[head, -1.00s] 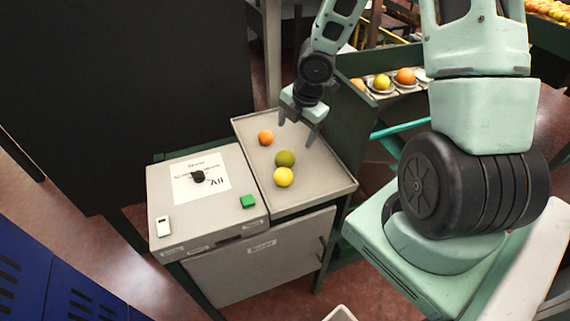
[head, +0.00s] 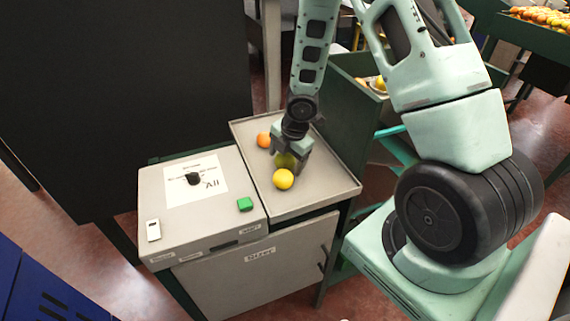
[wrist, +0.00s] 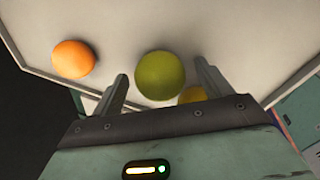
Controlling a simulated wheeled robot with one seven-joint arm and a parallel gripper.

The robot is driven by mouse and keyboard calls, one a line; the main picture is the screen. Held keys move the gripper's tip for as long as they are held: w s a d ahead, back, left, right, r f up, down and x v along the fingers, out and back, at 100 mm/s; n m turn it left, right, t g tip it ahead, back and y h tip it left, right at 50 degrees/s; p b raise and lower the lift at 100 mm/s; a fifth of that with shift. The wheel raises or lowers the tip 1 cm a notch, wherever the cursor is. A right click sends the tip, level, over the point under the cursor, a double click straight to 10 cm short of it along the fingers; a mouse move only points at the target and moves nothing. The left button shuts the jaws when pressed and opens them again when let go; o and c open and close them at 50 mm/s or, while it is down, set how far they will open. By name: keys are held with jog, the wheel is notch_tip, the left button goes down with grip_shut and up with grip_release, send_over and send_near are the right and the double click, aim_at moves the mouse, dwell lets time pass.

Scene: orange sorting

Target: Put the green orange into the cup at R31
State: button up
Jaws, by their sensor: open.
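The green orange (head: 285,160) lies on the grey tray (head: 318,190), partly hidden by my gripper (head: 288,168) in the head view. In the wrist view the green orange (wrist: 160,75) sits between the tips of my open gripper (wrist: 160,85), with a gap on each side. An orange fruit (head: 263,140) lies to its left, and it also shows in the wrist view (wrist: 73,59). A yellow fruit (head: 283,179) lies just in front of it; in the wrist view the yellow fruit (wrist: 193,94) is partly hidden. I cannot make out the cup at R31.
A grey control box (head: 205,225) with a black knob, a green button (head: 244,204) and a paper label stands left of the tray. A dark panel (head: 120,90) rises behind. A green-walled stand (head: 345,115) with fruit is at the back right.

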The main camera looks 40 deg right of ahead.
jog(key=c, duration=1.2)
